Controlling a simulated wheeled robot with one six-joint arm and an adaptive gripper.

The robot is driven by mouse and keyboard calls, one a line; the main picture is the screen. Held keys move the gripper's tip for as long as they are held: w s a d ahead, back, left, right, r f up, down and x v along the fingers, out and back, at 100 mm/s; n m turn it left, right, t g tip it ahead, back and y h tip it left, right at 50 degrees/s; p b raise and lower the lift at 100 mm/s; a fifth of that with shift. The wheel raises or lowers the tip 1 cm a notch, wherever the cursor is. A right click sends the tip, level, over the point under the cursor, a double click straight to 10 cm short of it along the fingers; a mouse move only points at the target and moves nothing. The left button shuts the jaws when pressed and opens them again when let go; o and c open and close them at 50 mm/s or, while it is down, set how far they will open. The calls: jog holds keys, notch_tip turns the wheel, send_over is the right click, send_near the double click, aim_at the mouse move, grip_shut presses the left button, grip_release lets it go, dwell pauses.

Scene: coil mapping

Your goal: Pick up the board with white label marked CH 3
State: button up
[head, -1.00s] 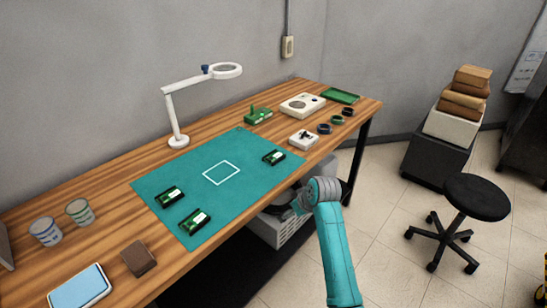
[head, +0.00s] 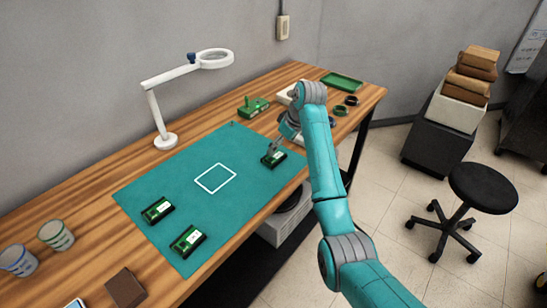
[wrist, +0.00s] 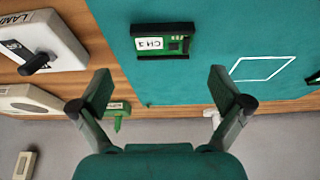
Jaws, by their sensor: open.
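A green circuit board in a dark frame (wrist: 164,41) lies on the teal mat (wrist: 210,20) in the wrist view. Its white label seems to read CH 3, though the digit is small. In the head view this board (head: 274,159) is at the mat's right part, partly behind my gripper (head: 275,148). In the wrist view my gripper (wrist: 161,92) is open and empty, with its fingers spread, and the board shows beyond the tips, between them. Two similar boards lie at the mat's near left, one farther back (head: 158,210) and one nearer (head: 188,241); their labels are unreadable here.
A white square outline (head: 215,178) marks the mat. A white device labelled LAMP (wrist: 45,42) stands close to the board. A green tool (head: 254,107), a magnifier lamp (head: 165,141) and a green tray (head: 342,81) stand farther back. The mat's middle is clear.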

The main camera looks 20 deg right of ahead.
aim_at(275, 156)
jog(key=shift+x, duration=3.1)
jog(key=shift+s+a, duration=0.1)
jog(key=shift+s, duration=0.05)
jog(key=c, duration=1)
